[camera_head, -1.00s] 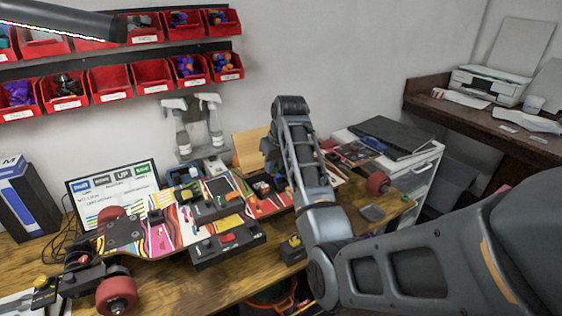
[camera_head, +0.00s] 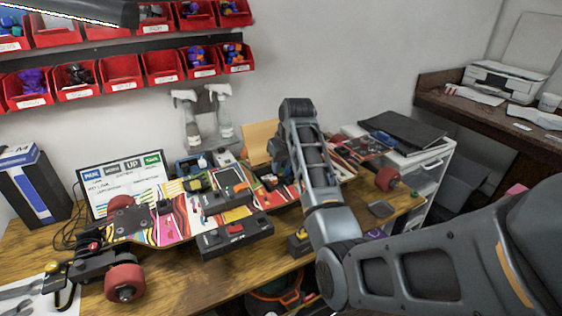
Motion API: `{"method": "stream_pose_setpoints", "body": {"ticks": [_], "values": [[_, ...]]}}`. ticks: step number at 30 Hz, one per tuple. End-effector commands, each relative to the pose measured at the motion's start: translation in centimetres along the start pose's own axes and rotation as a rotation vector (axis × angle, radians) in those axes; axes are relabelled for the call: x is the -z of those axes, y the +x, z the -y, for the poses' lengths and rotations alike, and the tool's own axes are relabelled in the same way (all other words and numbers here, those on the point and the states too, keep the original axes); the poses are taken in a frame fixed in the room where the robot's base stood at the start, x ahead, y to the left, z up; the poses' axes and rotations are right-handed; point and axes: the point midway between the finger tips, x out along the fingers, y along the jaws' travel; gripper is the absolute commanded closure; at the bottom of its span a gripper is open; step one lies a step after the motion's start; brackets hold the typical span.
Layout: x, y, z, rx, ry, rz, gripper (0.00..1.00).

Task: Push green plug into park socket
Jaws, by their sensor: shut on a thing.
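A colourful skateboard-like board (camera_head: 165,228) with red wheels lies on the wooden bench. Dark electronic boxes sit on its middle, one with a red part on top (camera_head: 235,232). My gripper (camera_head: 277,166) is partly visible left of my forearm, low over the board right of those boxes. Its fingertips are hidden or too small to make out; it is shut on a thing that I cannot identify. I cannot make out the green plug or the park socket.
A screen (camera_head: 120,183) with coloured labels stands behind the board. Red bins (camera_head: 120,72) hang on the wall above two spray bottles (camera_head: 222,110). A black-and-yellow block (camera_head: 300,243) sits at the bench's front edge. White drawers (camera_head: 432,160) stand at right.

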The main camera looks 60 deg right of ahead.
Motion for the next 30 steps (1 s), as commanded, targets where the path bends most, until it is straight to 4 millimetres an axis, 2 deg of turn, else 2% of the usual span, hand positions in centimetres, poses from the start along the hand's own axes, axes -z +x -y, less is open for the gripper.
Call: {"method": "stream_pose_setpoints", "body": {"ticks": [21,30], "values": [[-1.6,3.7,0.0,0.0,0.0,0.0,1.0],[-1.9,4.5,0.0,0.001,0.0,0.0,1.0]]}}
